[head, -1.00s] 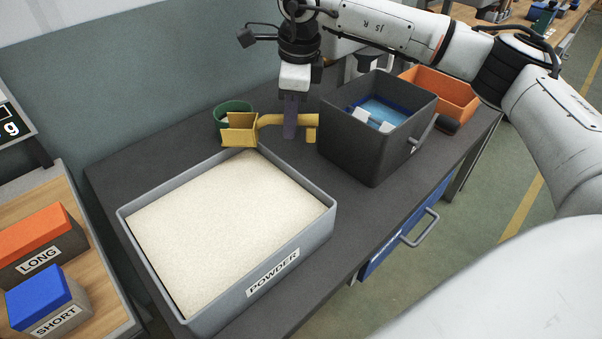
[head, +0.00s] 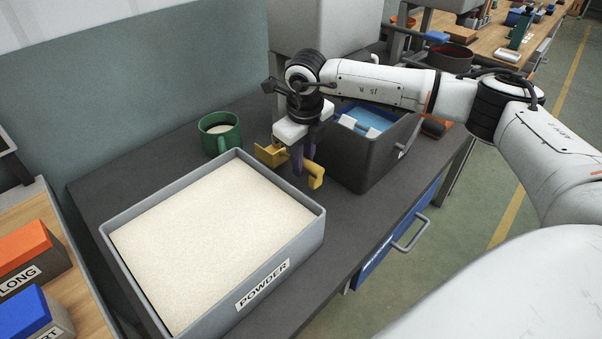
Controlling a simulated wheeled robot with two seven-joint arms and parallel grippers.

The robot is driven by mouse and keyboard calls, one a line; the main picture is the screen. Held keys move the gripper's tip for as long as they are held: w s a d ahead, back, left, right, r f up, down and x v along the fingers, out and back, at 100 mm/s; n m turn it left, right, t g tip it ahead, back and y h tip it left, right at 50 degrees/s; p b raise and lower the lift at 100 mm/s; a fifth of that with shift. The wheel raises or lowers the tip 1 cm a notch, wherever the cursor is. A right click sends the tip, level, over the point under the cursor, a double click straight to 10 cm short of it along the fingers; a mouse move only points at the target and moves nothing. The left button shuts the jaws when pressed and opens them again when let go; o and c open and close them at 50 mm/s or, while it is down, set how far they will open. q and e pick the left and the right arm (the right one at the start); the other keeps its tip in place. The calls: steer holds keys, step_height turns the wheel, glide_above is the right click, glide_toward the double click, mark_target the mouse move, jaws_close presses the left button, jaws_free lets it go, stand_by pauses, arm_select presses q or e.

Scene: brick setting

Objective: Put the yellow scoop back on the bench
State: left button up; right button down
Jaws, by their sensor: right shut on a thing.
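The yellow scoop (head: 315,175) is in the grip of my right gripper (head: 302,168). Its square bowl (head: 268,154) points left and its bent handle end points right. The gripper is shut on the handle and hides its middle. The scoop is over the dark bench (head: 345,218), between the powder tray and the dark grey bin; I cannot tell whether it touches the bench top. My left gripper is not in view.
The grey powder tray (head: 282,268) is at the front left. A green mug (head: 222,141) with pale contents stands behind it. The dark grey bin (head: 362,162) with blue things inside is close on the right. Clear bench lies in front of the bin.

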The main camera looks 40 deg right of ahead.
steer(key=shift+f, duration=1.95)
steer(key=shift+f, duration=0.15)
steer(key=c, duration=1.6)
jaws_free()
steer(key=shift+c, duration=0.2)
step_height(320, 180, up, 12)
steer(key=s+a, duration=0.1)
steer(key=shift+s+b, duration=0.4)
steer(key=shift+b, duration=0.05)
